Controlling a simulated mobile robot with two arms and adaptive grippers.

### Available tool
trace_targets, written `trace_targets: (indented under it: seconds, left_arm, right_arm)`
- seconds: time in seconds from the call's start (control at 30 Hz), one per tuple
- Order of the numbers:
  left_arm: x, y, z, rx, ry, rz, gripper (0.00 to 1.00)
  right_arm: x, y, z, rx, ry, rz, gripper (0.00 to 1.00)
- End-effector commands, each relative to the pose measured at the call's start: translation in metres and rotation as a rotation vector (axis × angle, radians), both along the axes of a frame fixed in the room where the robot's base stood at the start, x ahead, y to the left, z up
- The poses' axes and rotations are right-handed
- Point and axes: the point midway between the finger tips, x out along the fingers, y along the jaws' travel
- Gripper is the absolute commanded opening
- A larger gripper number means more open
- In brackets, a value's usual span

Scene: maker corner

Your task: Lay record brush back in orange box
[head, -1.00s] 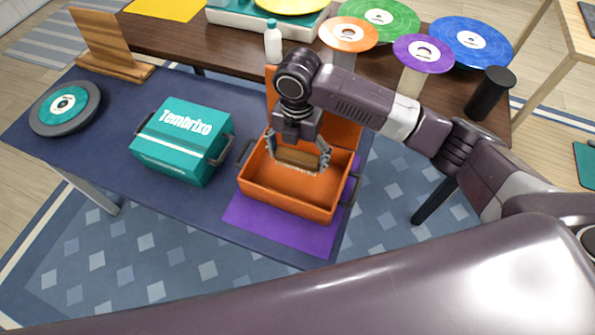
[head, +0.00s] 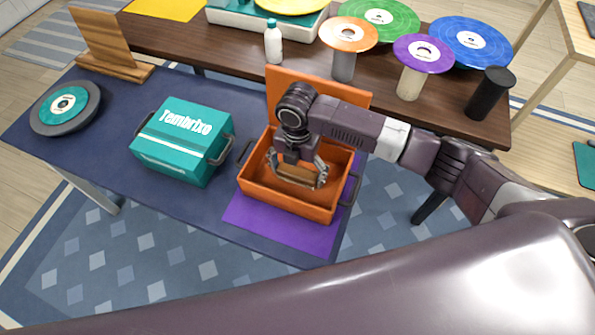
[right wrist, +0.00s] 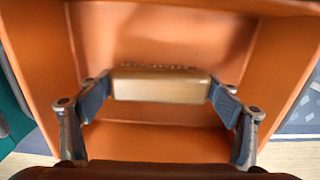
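The record brush (head: 295,174), with a tan wooden back, is between the fingers of my right gripper (head: 297,178). In the right wrist view the fingers (right wrist: 160,88) press on both ends of the brush (right wrist: 160,86). The orange box (head: 285,203) stands open with its lid (head: 340,92) raised at the back. The gripper and brush are inside the box's walls, low over its floor; I cannot tell whether the brush touches the floor. My left gripper is not in view.
The box stands on a purple mat (head: 285,235) on the dark blue table. A closed teal box (head: 180,155) is on its left, and a turntable-like disc (head: 65,105) lies farther left. Coloured records on stands and a white bottle (head: 273,45) are behind.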

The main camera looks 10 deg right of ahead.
Motion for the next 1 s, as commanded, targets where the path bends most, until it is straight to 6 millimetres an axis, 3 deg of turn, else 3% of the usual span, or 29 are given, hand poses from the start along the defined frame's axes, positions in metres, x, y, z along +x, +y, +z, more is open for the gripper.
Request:
trace_targets:
  seconds: [0.13, 0.53, 1.0]
  left_arm:
    - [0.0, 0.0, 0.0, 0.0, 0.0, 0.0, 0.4]
    - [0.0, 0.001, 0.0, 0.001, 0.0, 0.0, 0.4]
    - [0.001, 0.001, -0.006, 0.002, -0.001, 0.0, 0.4]
  right_arm:
    - [0.0, 0.0, 0.0, 0.0, 0.0, 0.0, 1.0]
    - [0.0, 0.0, 0.007, 0.0, 0.0, 0.0, 1.0]
    - [0.001, 0.0, 0.098, 0.0, -0.002, 0.0, 1.0]
